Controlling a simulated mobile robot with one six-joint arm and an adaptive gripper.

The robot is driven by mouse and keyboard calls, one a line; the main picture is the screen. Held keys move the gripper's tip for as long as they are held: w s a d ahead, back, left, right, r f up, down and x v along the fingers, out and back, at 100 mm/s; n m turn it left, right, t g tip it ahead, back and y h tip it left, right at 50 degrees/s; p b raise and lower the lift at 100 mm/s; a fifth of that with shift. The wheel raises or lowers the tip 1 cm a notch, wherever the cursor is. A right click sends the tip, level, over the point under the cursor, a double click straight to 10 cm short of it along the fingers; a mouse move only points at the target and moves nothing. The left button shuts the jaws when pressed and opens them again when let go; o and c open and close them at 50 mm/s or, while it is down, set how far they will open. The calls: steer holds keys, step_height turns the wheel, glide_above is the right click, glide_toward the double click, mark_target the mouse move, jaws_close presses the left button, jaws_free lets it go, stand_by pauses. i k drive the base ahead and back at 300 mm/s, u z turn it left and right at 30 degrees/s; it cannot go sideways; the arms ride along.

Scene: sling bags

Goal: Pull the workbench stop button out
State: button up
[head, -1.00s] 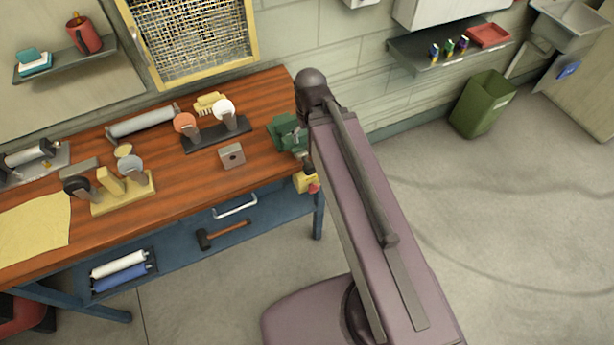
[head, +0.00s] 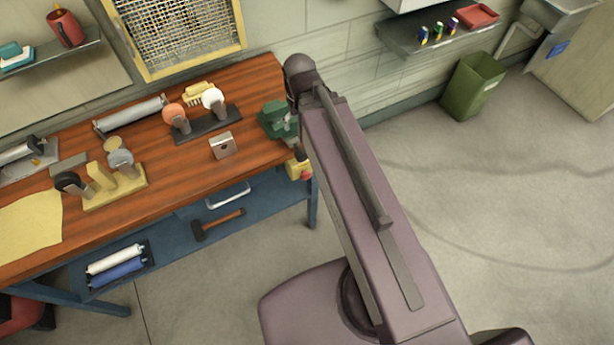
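The stop button shows as a small red knob (head: 306,175) on a yellow box (head: 294,168) at the right front corner of the wooden workbench (head: 185,178). My arm partly covers the box's right side. Whether the button is pushed in or out is too small to tell. My arm reaches up past this corner, and its far end is beside the green vise. My gripper is hidden or cannot be made out there, so its fingers and their distance to the button do not show.
A green vise (head: 276,121) sits on the bench just behind the yellow box. A metal block (head: 223,146) and stamp racks stand further left. A green bin (head: 473,86) stands at the wall; the floor at right is clear.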

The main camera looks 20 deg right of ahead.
mark_target(306, 175)
steer(key=z, duration=0.2)
steer(key=k, duration=0.45)
steer(key=z, duration=0.6)
steer(key=k, duration=0.9)
steer(key=u, duration=0.5)
